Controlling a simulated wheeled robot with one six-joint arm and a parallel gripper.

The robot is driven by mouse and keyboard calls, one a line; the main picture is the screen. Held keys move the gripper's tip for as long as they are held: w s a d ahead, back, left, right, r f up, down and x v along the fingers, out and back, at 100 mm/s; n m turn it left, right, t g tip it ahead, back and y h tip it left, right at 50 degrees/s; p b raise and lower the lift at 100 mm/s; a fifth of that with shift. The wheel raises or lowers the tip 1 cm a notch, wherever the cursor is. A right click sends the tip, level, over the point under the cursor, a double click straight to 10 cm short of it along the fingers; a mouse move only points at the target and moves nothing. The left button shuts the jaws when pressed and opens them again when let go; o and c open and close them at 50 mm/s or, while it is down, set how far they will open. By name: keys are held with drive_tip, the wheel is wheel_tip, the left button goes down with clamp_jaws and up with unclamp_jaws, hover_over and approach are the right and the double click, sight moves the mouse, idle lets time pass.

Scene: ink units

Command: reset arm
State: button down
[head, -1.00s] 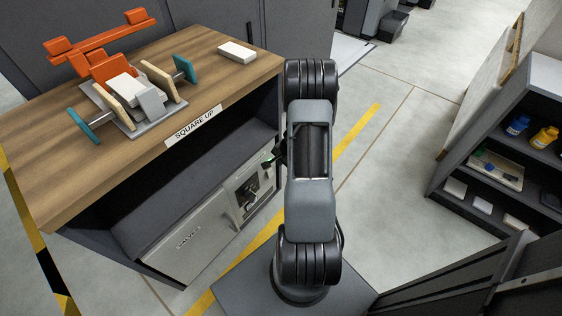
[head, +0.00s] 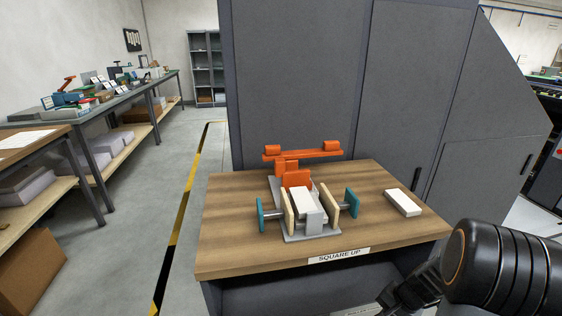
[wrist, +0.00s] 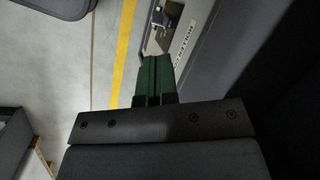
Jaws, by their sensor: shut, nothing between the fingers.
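My gripper (wrist: 154,78) shows in the wrist view with its two green fingers together and nothing between them. It hangs over the concrete floor, beside the front of a grey cabinet. In the head view my dark arm (head: 510,265) fills the lower right corner, to the right of the wooden table. The fingertips are not clear in that view.
The wooden table (head: 235,248) carries an orange and grey jig (head: 297,178) with teal knobs, and a white block (head: 403,203). A tall grey cabinet (head: 300,80) stands behind it. The floor (head: 135,190) to the left is clear, with benches beyond.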

drive_tip(key=s+a+r+n+h+p, duration=0.1)
drive_tip(key=s+a+r+n+p, duration=0.1)
drive_tip(key=r, duration=1)
drive_tip(key=s+a+r+n+t+h+p, duration=0.1)
drive_tip(key=a+r+n+p, duration=0.3)
drive_tip(key=r+p, duration=0.5)
drive_tip(key=s+a+r+n+t+h+p, duration=0.1)
drive_tip(key=s+a+r+n+p, duration=0.2)
drive_tip(key=r, duration=1.4)
drive_tip(key=a+p, duration=0.3)
drive_tip(key=shift+s+n+h, duration=0.3)
drive_tip(key=shift+s+n, duration=0.05)
drive_tip(key=shift+n, duration=0.05)
drive_tip(key=shift+r, duration=0.1)
